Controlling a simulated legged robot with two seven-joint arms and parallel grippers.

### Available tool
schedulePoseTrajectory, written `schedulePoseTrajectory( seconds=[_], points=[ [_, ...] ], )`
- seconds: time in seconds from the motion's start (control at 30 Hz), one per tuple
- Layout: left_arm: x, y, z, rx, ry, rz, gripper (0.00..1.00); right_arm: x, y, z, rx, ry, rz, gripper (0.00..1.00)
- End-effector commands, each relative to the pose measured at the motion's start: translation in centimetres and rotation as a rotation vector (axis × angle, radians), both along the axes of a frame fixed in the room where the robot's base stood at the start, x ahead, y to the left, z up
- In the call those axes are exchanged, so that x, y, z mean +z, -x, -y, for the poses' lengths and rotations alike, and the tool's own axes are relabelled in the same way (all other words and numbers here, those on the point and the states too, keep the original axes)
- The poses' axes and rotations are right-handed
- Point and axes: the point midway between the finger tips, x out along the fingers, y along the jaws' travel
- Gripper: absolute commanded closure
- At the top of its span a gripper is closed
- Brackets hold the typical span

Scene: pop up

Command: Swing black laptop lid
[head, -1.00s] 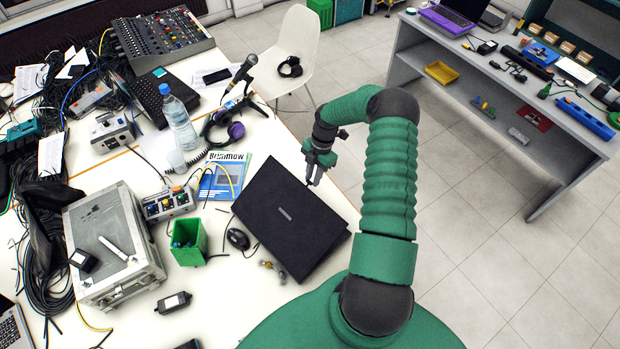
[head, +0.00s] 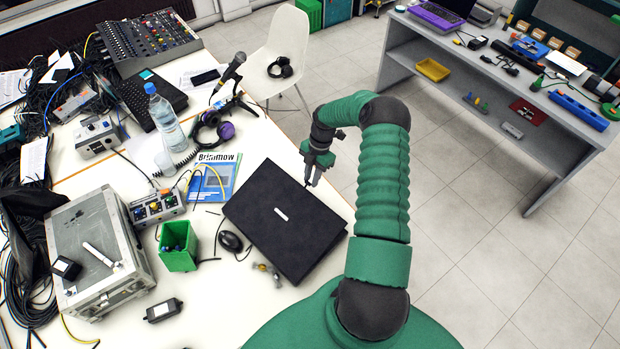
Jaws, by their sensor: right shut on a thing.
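The black laptop (head: 262,225) lies on the white table in the head view, its lid outer face up with a small pale label in the middle. The lid looks nearly flat over the base, and most of the base is hidden under it. My right gripper (head: 309,184) is at the lid's far right edge, shut on it, pointing down. The fingertips are small and dark here. My left gripper is not in view.
A grey case (head: 95,250) stands further left. A white chair (head: 280,50) is behind the table.

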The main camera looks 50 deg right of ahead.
Motion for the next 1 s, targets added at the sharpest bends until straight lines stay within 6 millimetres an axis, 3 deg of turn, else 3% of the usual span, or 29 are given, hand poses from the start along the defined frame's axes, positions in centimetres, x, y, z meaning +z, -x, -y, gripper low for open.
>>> schedulePoseTrajectory(
  seconds=[0.5,1.0],
  points=[
    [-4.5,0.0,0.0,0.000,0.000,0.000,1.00,-4.6,0.0,1.5,0.000,0.002,0.005,1.00],
    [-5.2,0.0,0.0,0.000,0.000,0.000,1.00,-5.4,0.0,1.8,-0.001,0.002,0.005,1.00]
  ],
)
